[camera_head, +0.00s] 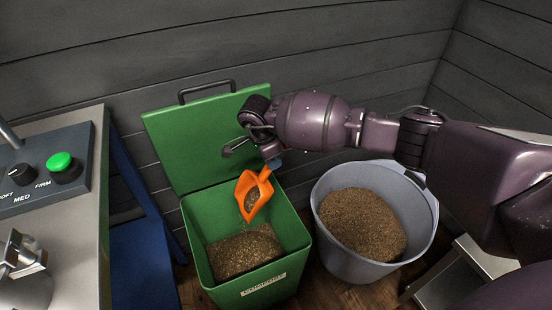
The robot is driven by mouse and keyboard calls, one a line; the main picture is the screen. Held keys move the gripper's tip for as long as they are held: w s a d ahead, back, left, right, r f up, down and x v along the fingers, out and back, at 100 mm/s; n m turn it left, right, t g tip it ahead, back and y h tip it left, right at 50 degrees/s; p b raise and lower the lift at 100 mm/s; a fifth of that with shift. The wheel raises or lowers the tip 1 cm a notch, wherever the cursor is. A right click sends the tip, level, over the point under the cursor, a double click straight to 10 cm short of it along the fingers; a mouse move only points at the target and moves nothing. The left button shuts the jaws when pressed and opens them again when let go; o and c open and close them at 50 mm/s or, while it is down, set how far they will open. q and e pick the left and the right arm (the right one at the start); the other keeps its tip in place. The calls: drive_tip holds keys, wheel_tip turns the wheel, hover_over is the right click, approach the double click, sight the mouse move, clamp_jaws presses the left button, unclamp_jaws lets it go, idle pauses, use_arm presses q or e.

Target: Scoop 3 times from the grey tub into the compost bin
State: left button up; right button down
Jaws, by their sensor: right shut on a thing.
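The grey tub (338,262) stands on the floor right of centre, with brown grainy material (362,222) in it. The green compost bin (205,262) stands to its left with its lid raised against the wall. Similar brown grain (243,250) lies inside the bin. My right gripper (270,164) is above the bin's back right part, shut on an orange scoop (254,203). The scoop tilts downward over the bin opening, with some brown grain in its bowl. My arm hides part of the wall and of the tub's back edge. My left gripper is not in view.
The plank wall is close behind the bin and tub.

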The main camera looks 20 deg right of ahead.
drive_tip(key=shift+a+r+h, duration=0.25)
drive_tip(key=shift+a, duration=0.25)
drive_tip(key=shift+a+r+h, duration=0.2)
drive_tip(key=shift+a+h, duration=0.05)
drive_tip(key=shift+a, duration=0.2)
drive_tip(key=shift+a+r+h, duration=0.25)
drive_tip(key=shift+a+h, duration=0.15)
drive_tip(key=shift+a, duration=0.4)
drive_tip(key=shift+a+r+h, duration=0.2)
drive_tip(key=shift+a+h, duration=0.2)
drive_tip(key=shift+a, duration=0.55)
drive_tip(key=shift+s+r, duration=0.1)
